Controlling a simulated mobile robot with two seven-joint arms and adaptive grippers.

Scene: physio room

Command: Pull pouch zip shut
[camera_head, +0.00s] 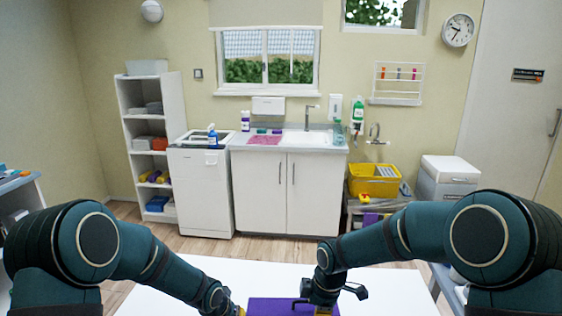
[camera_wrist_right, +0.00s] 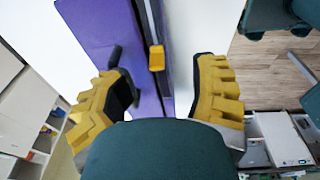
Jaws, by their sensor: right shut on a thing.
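The purple pouch (camera_head: 275,306) lies on the white table at the bottom of the head view, cut off by the frame edge. In the wrist view the purple pouch (camera_wrist_right: 110,30) has a pale and dark zip strip along its right side. A small yellow zip pull (camera_wrist_right: 157,58) sits on that strip, between the fingers of my right gripper (camera_wrist_right: 160,85). My right gripper (camera_head: 324,306) is over the pouch's right part and is shut on the zip pull; the exact contact is unclear. My left gripper (camera_head: 240,311) is at the pouch's left edge, mostly cut off.
The white table (camera_head: 190,285) is clear around the pouch. Beyond it are a sink cabinet (camera_head: 288,190), a shelf unit (camera_head: 130,130) and a yellow crate (camera_head: 374,181). A white drawer unit (camera_head: 450,172) stands at the right.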

